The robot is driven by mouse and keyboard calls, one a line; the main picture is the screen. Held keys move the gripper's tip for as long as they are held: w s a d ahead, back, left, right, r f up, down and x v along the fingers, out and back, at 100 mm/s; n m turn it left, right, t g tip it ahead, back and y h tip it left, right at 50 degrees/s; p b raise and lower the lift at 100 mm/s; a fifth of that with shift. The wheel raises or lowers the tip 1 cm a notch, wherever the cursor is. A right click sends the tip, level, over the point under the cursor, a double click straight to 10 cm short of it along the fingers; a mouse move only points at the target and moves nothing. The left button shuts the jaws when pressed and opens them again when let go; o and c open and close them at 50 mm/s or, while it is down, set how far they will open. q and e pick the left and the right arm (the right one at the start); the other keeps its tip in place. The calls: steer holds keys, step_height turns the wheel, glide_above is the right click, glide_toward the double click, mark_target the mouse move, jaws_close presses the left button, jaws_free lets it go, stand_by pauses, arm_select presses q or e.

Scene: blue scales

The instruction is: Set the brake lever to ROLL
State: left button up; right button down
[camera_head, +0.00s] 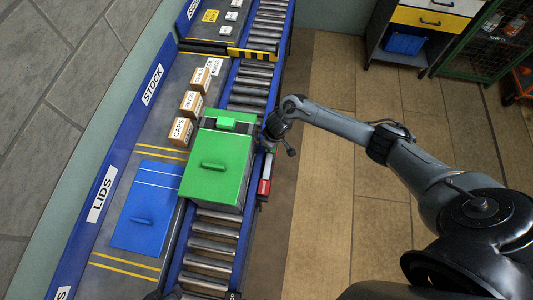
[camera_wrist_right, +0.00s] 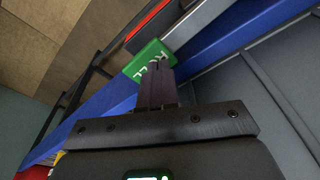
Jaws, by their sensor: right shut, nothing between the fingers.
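The brake fitting (camera_head: 267,166) is on the outer side of the blue conveyor rail, a pale bar with a red part (camera_head: 263,187) at its near end. In the wrist view a green plate (camera_wrist_right: 148,57) carries white lettering that looks like ROLL, with the pale bar (camera_wrist_right: 190,24) and a red strip (camera_wrist_right: 145,24) beyond it. My right gripper (camera_head: 280,143) is at the far end of this fitting. In the wrist view its fingers (camera_wrist_right: 156,70) are together and empty, with their tips overlapping the green plate. I cannot tell which part is the lever handle or whether the fingers touch it. My left gripper is not identifiable.
A green lidded box (camera_head: 214,181) stands on the rollers (camera_head: 210,243), close to my right gripper. A blue lid (camera_head: 147,222) and several small cartons (camera_head: 181,130) lie on the shelf to the left. Open wooden floor (camera_head: 325,205) lies to the right.

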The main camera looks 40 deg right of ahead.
steer(key=shift+f+b, duration=0.65)
steer(key=shift+f, duration=0.65)
stand_by(0.4)
steer(key=shift+r, duration=0.15)
step_height(320, 180, up, 7)
steer(key=p, duration=0.8)
steer(key=shift+p, duration=0.3)
